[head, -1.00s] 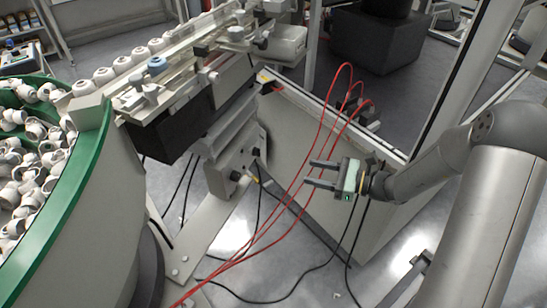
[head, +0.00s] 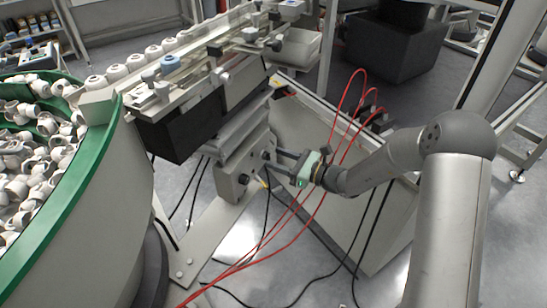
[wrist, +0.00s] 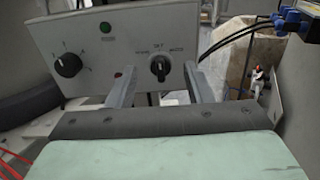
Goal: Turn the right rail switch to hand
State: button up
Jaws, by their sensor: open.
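The grey rail control box (head: 229,184) sits under the rail, and its face fills the upper wrist view (wrist: 80,30). The right rail switch (wrist: 159,68) is a black rotary knob with small labels to its left, above and right. Its handle looks about upright, but the exact setting is too small to tell. My gripper (wrist: 160,88) is open, with one finger on each side of the switch in the wrist view and nothing held. In the head view my gripper (head: 276,160) is close to the box's right side. Contact cannot be told.
A second black dial (wrist: 68,64) is left of the switch, with a green lamp (wrist: 106,27) between and above. Red hoses (head: 331,137) hang beside my gripper. The green-rimmed bowl (head: 104,140) of white caps stands left. Dark cables (wrist: 240,32) run at the upper right.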

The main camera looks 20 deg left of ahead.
jog(key=shift+w+a, duration=0.2)
jog(key=shift+a, duration=0.85)
jog(key=c, duration=1)
